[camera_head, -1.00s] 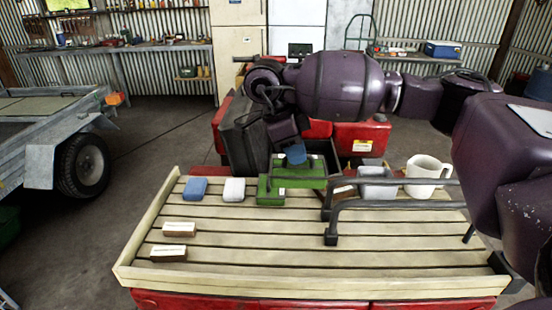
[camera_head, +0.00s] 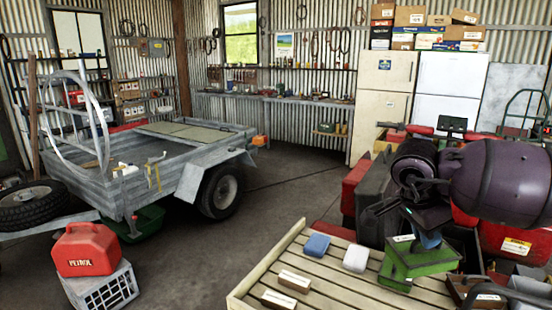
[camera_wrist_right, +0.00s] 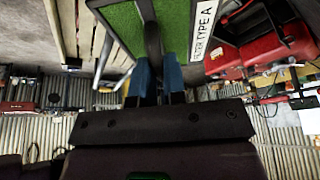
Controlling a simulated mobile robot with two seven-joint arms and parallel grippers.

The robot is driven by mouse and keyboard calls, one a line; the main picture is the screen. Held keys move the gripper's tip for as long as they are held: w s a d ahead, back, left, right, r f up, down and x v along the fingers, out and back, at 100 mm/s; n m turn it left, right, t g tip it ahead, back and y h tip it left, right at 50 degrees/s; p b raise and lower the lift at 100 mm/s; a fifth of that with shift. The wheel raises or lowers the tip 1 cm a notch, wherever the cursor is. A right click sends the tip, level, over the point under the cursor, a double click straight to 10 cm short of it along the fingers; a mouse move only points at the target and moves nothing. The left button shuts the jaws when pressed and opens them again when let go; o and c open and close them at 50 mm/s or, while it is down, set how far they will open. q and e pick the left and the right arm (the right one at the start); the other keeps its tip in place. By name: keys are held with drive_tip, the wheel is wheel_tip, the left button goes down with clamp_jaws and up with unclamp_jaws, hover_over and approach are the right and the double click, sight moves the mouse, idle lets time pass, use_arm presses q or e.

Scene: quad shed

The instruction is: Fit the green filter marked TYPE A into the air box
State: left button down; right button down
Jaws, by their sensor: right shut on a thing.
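The green filter (camera_head: 425,262) is at the right of the head view, above or on the slatted deck; I cannot tell how far it is lifted. In the right wrist view its green face (camera_wrist_right: 175,25) and a white label (camera_wrist_right: 205,30) reading "FILTER TYPE A" fill the top. My right gripper (camera_head: 428,238) is shut on the filter's dark handle with its blue fingertips, which also show in the wrist view (camera_wrist_right: 160,78). A dark open-looking box stands just behind the filter, partly hidden; I cannot tell whether it is the air box. My left gripper is not in view.
The slatted deck (camera_head: 330,272) carries a blue block (camera_head: 317,245), a white block (camera_head: 355,258) and two small brown-and-white boxes (camera_head: 294,281). A trailer (camera_head: 165,160) stands left, with a red petrol can (camera_head: 86,250) on a crate. Bare floor lies between trailer and deck.

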sight(404, 247)
drive_tip(key=n, duration=0.1)
drive_tip(key=a+n+t, duration=0.1)
drive_tip(key=n, duration=0.1)
drive_tip(key=f+n, duration=0.1)
drive_tip(key=shift+w+a+t+y, duration=0.3)
drive_tip(key=shift+w+a, duration=0.1)
drive_tip(key=n, duration=0.1)
drive_tip(key=a+f+n+t, duration=0.1)
drive_tip(key=n, duration=0.1)
drive_tip(key=a+n+y, duration=0.1)
drive_tip(key=shift+w+f+n, duration=0.1)
drive_tip(key=shift+f+n, duration=0.3)
drive_tip(key=s+a+f+n+y, duration=0.1)
drive_tip(key=s+a+f+n, duration=0.1)
drive_tip(key=f, duration=0.3)
drive_tip(key=s+a+f+n+t+y, duration=0.1)
drive_tip(key=s+a+f+n, duration=0.1)
drive_tip(key=s+f+n, duration=0.3)
drive_tip(key=shift+s+a+f+y, duration=0.15)
drive_tip(key=shift+a+f+y, duration=0.2)
drive_tip(key=shift+f, duration=0.35)
drive_tip(key=shift+f, duration=0.1)
drive_tip(key=shift+d, duration=0.1)
